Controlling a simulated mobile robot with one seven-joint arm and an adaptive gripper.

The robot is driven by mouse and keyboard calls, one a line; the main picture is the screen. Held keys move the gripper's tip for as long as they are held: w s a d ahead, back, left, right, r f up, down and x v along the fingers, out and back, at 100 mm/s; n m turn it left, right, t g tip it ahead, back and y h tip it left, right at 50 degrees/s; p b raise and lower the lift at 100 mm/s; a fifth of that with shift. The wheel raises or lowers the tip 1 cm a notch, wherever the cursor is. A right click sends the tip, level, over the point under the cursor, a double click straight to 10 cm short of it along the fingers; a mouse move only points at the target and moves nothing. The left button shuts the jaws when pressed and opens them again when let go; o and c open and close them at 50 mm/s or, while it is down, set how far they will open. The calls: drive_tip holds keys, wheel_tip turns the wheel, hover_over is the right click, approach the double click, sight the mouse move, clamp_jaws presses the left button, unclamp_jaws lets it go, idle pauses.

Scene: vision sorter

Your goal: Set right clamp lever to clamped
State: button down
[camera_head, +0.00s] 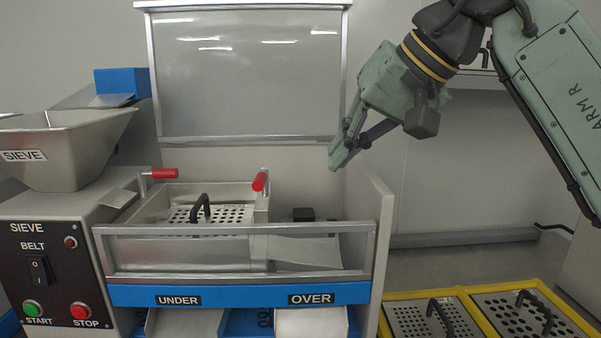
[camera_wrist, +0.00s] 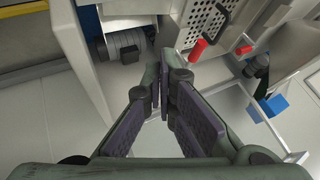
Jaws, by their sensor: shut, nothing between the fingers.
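The right clamp lever has a red handle (camera_head: 260,181) and stands at the right end of the sieve tray (camera_head: 262,212). Its handle is tilted steeply upward; in the wrist view it is the nearer red handle (camera_wrist: 198,50). The left clamp lever's red handle (camera_head: 163,173) lies level, pointing right; it is the farther red handle (camera_wrist: 243,50) in the wrist view. My gripper (camera_head: 338,158) is shut and empty, above and to the right of the right lever, apart from it. Its closed fingertips show in the wrist view (camera_wrist: 162,75).
A metal frame (camera_head: 240,230) runs along the machine's front, with an upright panel (camera_head: 385,230) at its right end. Spare sieves lie in a yellow rack (camera_head: 400,296) at lower right. A hopper (camera_head: 70,150) stands left.

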drive_tip(key=x, duration=0.9)
drive_tip(key=shift+w+a+f, duration=0.15)
drive_tip(key=shift+f, duration=0.15)
drive_tip(key=a, duration=0.2)
drive_tip(key=a+r, duration=0.1)
drive_tip(key=a, duration=0.1)
drive_tip(key=shift+w, duration=0.2)
drive_tip(key=shift+s+a, duration=0.1)
drive_tip(key=shift+a, duration=0.1)
